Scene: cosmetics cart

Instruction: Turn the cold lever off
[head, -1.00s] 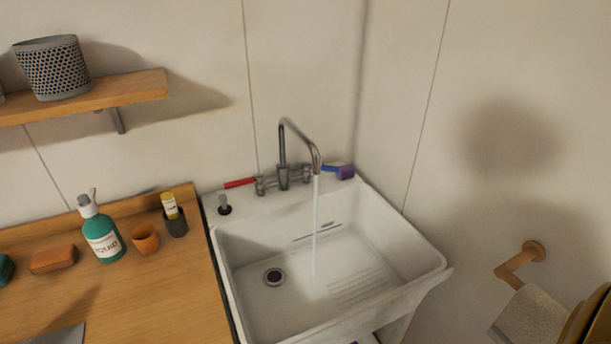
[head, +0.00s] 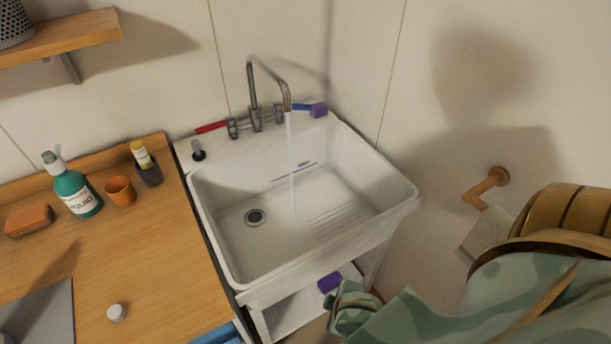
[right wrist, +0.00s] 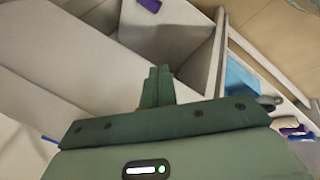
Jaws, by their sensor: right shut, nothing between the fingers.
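The blue cold lever (head: 302,107) sits on the right of the tap and points right along the wall. The red lever (head: 211,127) on the left points left. Water (head: 291,165) runs from the tap's curved spout (head: 270,72) into the white sink (head: 235,265). My right gripper (head: 350,308) is low in front of the sink's front right, well apart from the levers. Its two fingers (right wrist: 156,86) are together and empty in the right wrist view. My left gripper is out of view.
A purple block (head: 319,110) is at the blue lever's end. A wooden counter (head: 150,255) on the left carries a green soap bottle (head: 76,193), an orange cup (head: 121,190) and a dark holder (head: 150,174). A wooden paper holder (head: 487,186) is on the right wall.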

